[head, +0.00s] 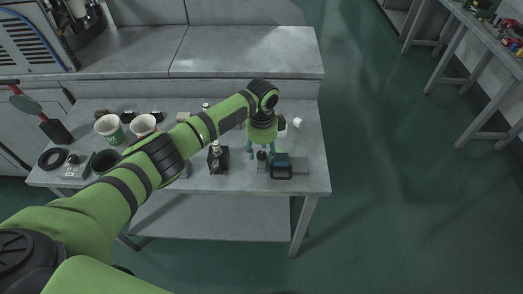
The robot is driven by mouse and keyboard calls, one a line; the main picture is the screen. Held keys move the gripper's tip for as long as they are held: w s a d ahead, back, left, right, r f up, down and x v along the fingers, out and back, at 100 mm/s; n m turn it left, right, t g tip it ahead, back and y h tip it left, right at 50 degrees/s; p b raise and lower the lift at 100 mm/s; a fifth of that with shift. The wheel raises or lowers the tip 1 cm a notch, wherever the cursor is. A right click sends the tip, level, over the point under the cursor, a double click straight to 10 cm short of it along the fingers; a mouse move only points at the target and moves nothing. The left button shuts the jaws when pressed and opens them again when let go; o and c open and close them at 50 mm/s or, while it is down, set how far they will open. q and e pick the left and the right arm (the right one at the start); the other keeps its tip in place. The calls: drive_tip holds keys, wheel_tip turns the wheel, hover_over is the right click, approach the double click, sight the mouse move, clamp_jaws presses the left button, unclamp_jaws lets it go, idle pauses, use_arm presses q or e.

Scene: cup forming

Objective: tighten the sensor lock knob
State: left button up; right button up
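My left arm reaches in from the left across the grey table. My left gripper (262,154) points down near the table's right end. Its thin teal fingers look spread apart. A small black knob (262,156) shows between and just below the fingertips; I cannot tell whether they touch it. It seems to belong to the grey fixture (300,167) that carries a dark device with a blue-grey top (282,172), just right of the gripper. No marking tells me for sure that this is the sensor lock knob. My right gripper is not in view.
The table (240,192) also holds a black-based device (218,160) left of the gripper, two paper cups (109,127), a dark cup (104,161), a black ring (53,158) and a small white item (298,122). A metal counter (247,52) stands behind. Green floor lies open to the right.

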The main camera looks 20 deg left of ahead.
sight(262, 154)
use_arm(q)
wheel_tip(262, 154, up, 12)
idle(0.7)
drive_tip(key=shift+s+f, duration=0.1)
